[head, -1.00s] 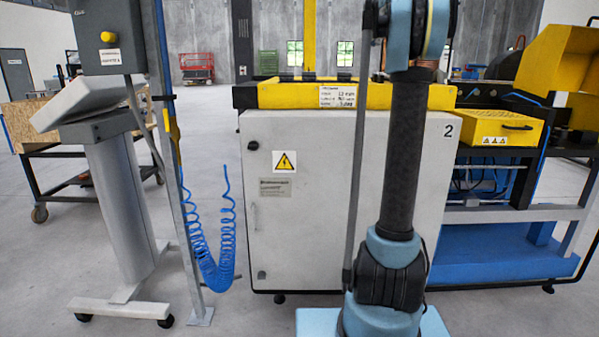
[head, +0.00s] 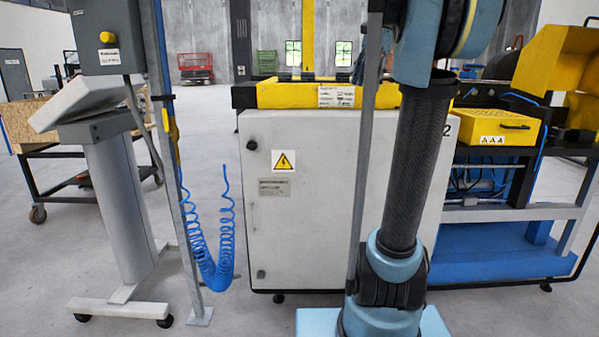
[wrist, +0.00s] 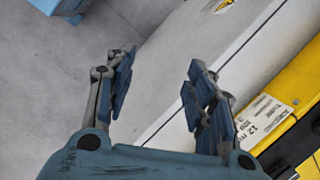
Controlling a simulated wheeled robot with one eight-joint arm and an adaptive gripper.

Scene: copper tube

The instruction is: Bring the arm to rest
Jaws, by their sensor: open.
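My gripper (wrist: 155,90) shows in the wrist view with its two blue-padded fingers spread apart. It is open and nothing is between the fingers. Below it in that view are the grey floor and the white machine cabinet (wrist: 185,60). In the head view my arm rises at the right of centre in front of the same white cabinet (head: 310,200). The upper part of my arm runs out of the top of the picture. A small dark part near the top centre may be my gripper, but it is too small to tell.
A yellow machine top (head: 290,95) lies along the cabinet. A yellow box (head: 500,125) and a blue-floored bench (head: 500,258) stand at right. A grey control stand (head: 120,200) and a blue coiled hose (head: 210,255) are at left.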

